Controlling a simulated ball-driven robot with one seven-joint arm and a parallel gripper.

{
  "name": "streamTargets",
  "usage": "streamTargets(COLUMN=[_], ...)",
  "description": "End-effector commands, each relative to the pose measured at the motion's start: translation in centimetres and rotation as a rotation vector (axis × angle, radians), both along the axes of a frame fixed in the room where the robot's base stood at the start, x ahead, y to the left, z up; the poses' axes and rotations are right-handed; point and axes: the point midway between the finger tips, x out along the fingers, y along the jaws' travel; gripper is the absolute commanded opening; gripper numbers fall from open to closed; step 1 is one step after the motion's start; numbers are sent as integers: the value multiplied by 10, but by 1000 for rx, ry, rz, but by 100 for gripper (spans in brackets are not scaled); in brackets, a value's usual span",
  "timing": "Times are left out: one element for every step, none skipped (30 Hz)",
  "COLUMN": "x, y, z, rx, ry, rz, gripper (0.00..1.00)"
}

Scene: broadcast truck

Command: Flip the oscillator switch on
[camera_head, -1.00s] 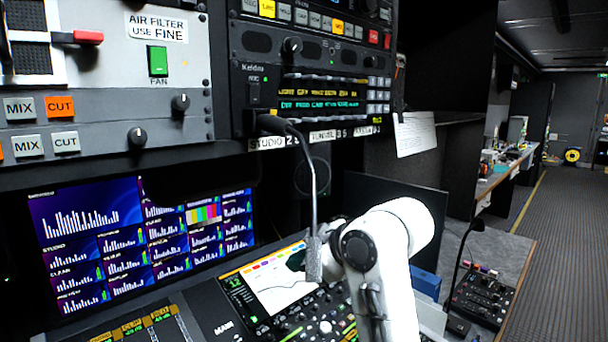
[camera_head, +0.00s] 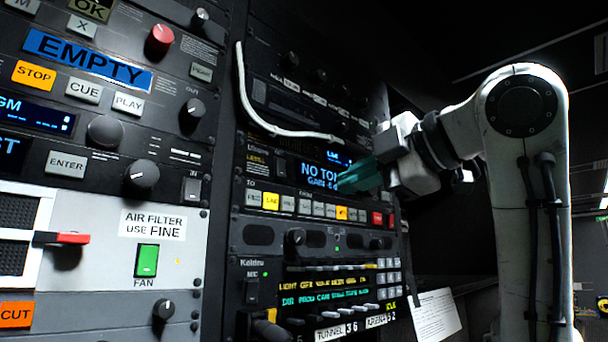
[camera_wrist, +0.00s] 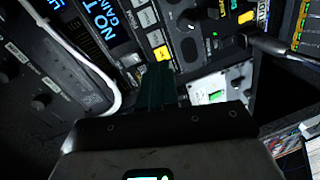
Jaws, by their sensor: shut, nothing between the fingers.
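The rack unit with a blue display (camera_head: 322,172) reading "NO TO…" and "GAIN" is in the middle of the head view. Its display also shows at the top of the wrist view (camera_wrist: 100,18). I cannot read an oscillator label on any switch, so I cannot tell which one it is. My gripper (camera_head: 350,180) has teal fingers, shut and empty, in front of the display's right part and hiding some of it. Contact cannot be told.
A white cable (camera_head: 250,110) hangs across the unit above. A button row (camera_head: 325,210) with yellow and red keys runs below the display. A green fan switch (camera_head: 147,261) and a red-tipped lever (camera_head: 62,238) are on the left. A paper sheet (camera_head: 436,316) hangs lower right.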

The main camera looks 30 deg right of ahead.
Motion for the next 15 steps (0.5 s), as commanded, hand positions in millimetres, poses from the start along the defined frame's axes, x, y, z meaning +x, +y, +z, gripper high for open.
streamTargets(x=[-10, -15, -21, -25, -28, -32, -34, -36, -37, -38, -39, -39, -39, -39, -39], y=[4, 7, 10, 12, 14, 17, 18, 19, 20, 21, 21, 21, 21, 21, 21], z=[17, 24, 32, 37, 41, 46, 49, 51, 53, 54, 55, 56, 56, 56, 56], rx=[-40, -60, -85, -101, -114, -131, -141, -149, -157, -160, -163, -165, -166, -166, -166], ry=[-27, -39, -53, -61, -69, -77, -81, -86, -89, -91, -92, -93, -94, -94, -94], rz=[3, 7, 11, 14, 15, 18, 19, 21, 22, 22, 23, 23, 23, 23, 23], gripper=[0, 0, 0, 0, 0, 0, 0, 0, 0, 0, 0, 0, 0, 0, 0])
